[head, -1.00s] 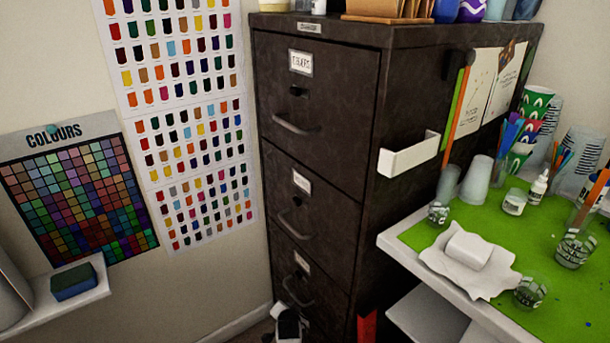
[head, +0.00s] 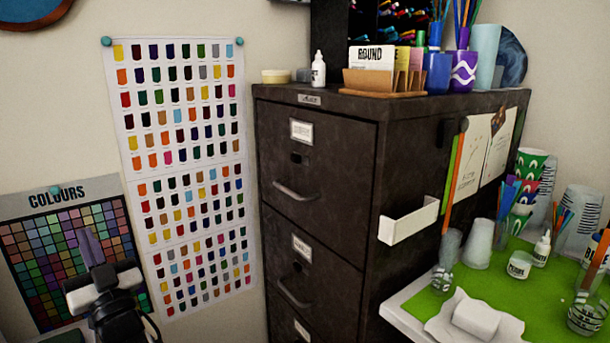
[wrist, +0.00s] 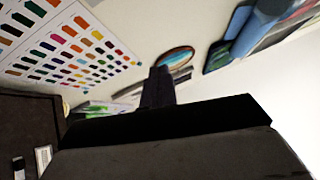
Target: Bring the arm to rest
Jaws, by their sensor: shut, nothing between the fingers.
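My gripper (head: 88,236) is in the lower left of the head view, pointing up, with its fingers together and nothing visible between them. It stands in front of the colour chart headed "COLOURS" (head: 75,188) and hides part of it. My wrist and the end of my arm show below it. In the wrist view my gripper's dark fingers (wrist: 158,85) stick up past the wide dark gripper body, close together and empty.
A dark filing cabinet (head: 320,150) stands in the middle, with a white holder (head: 408,222) on its side. A green-topped table (head: 545,300) with cups and jars is at the right. A swatch poster (head: 180,130) hangs on the wall behind.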

